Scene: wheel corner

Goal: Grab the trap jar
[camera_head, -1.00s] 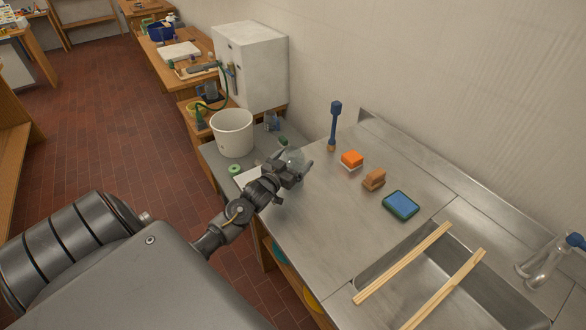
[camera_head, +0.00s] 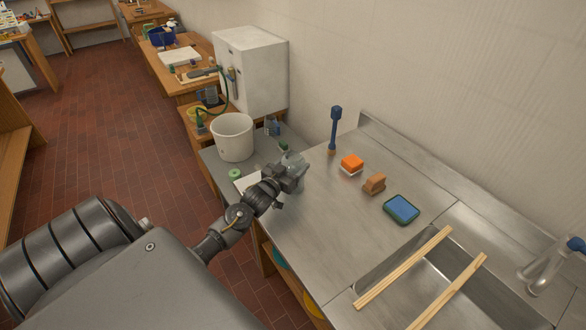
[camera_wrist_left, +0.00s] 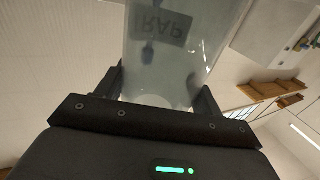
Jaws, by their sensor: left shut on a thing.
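The trap jar (camera_head: 293,160) is a clear, see-through vessel at the far end of the metal counter, partly hidden by my left gripper (camera_head: 290,177). In the left wrist view the jar (camera_wrist_left: 185,45) fills the space between the two dark fingers, and a grey label on it reads "RAP" in mirrored letters. My left gripper is shut on the jar. The head view does not clearly show whether the jar's base touches the counter. My right gripper is not in view.
A white bucket (camera_head: 232,137) and a green ring (camera_head: 235,174) are on the grey surface beyond. A blue-handled brush (camera_head: 335,128), orange sponge (camera_head: 351,163), brown block (camera_head: 374,183) and blue-green pad (camera_head: 401,208) stand to the right. Wooden rails (camera_head: 405,266) cross the sink.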

